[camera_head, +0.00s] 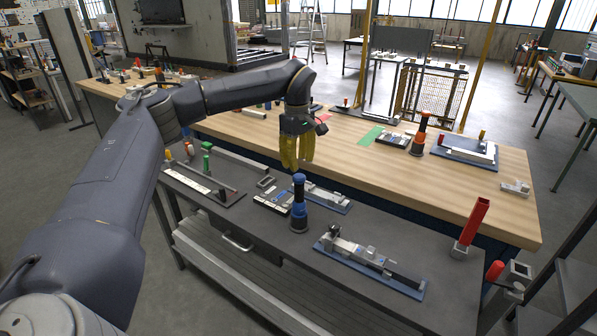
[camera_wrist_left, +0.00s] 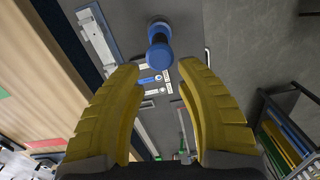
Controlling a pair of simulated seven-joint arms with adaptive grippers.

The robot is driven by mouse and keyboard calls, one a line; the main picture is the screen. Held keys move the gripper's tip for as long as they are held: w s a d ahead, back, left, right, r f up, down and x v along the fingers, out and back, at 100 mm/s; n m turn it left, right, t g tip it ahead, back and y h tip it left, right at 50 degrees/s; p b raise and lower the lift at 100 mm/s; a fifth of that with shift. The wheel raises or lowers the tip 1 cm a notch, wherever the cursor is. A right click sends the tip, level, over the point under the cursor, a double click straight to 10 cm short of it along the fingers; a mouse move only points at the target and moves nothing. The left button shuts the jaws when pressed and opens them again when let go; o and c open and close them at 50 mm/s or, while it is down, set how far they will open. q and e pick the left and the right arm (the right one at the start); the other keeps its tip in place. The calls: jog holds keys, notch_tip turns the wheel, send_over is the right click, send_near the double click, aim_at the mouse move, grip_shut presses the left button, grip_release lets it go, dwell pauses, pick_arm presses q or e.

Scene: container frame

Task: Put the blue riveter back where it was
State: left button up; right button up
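The blue riveter (camera_head: 299,205) stands upright on the dark grey workbench (camera_head: 225,225), just right of a flat black tray of small parts (camera_head: 270,203). In the left wrist view the riveter (camera_wrist_left: 160,48) shows from above, beyond and between the fingertips. My left gripper (camera_head: 297,155) has yellow fingers and hangs above and behind the riveter, apart from it. In the left wrist view its fingers (camera_wrist_left: 160,85) are spread wide with nothing between them. My right gripper is in neither view.
A grey fixture on a blue plate (camera_head: 370,262) lies right of the riveter, and another (camera_head: 325,197) lies behind it. A wooden table (camera_head: 345,155) behind carries an orange riveter (camera_head: 420,135) and a green mat (camera_head: 370,136). A red upright block (camera_head: 475,220) stands at the right.

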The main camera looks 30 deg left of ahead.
pick_arm(q)
jog(key=shift+r, duration=0.55)
